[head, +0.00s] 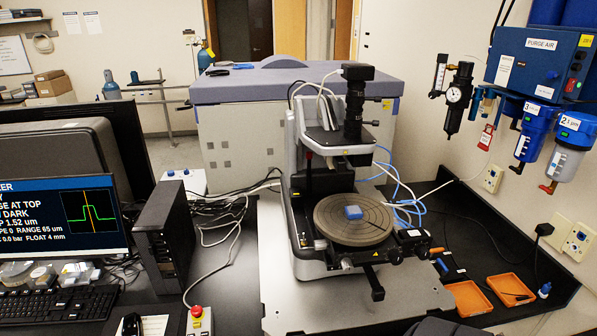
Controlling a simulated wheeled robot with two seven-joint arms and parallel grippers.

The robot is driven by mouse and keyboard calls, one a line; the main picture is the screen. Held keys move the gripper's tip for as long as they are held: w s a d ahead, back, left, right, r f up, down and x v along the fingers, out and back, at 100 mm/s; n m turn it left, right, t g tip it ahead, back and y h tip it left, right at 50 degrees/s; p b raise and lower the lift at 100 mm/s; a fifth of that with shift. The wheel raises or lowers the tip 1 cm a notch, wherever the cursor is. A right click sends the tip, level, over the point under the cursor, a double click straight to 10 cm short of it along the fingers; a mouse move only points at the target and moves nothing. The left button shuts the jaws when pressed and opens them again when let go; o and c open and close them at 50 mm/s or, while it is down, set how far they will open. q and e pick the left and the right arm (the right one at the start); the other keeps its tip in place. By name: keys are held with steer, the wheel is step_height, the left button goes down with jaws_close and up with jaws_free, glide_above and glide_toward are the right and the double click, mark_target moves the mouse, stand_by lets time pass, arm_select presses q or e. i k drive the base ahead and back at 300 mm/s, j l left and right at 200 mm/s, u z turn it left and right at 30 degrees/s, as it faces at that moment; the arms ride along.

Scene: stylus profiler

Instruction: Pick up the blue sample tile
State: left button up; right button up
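The blue sample tile (353,212) is a small blue block. It lies on the round grey stage (352,229) of the stylus profiler, a little above the stage's middle in the head view. The profiler's black upright head (355,105) stands behind and above the stage. Nothing is seen holding the tile. Neither of my grippers can be made out in the head view.
A monitor (66,217) and a black box (165,238) stand at left. A red-topped button box (198,320) is at the front. Orange trays (468,298) lie at right, below wall-mounted blue filters (535,130). Cables and blue tubes run beside the profiler.

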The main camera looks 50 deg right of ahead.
mark_target(352, 211)
steer(key=k+z, duration=0.3)
steer(key=z, duration=0.2)
steer(key=k+l+z, duration=0.2)
steer(key=z, duration=0.3)
steer(key=k+l+z, duration=0.3)
steer(key=z, duration=0.2)
steer(key=k+l+z, duration=0.25)
steer(key=l+z, duration=0.25)
steer(key=k+l+z, duration=0.15)
steer(key=l+z, duration=0.15)
steer(key=z, duration=0.2)
